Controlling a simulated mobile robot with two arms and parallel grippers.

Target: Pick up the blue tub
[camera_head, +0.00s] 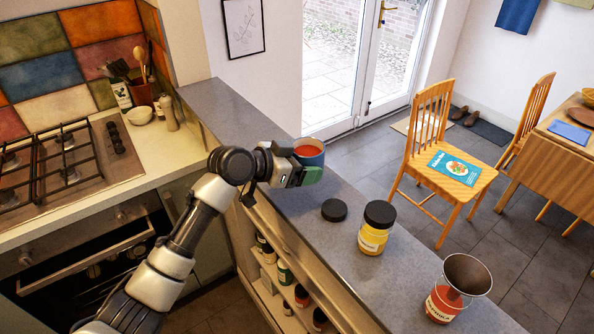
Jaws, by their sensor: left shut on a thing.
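My right gripper is not in view.
On the grey counter (235,105) a black lid (334,210) lies just nearer, then a yellow jar (372,240) with a black top and a red jar (440,304) with a brown funnel (467,273). Open shelves (262,275) hold several jars below. A hob (60,165) is left.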

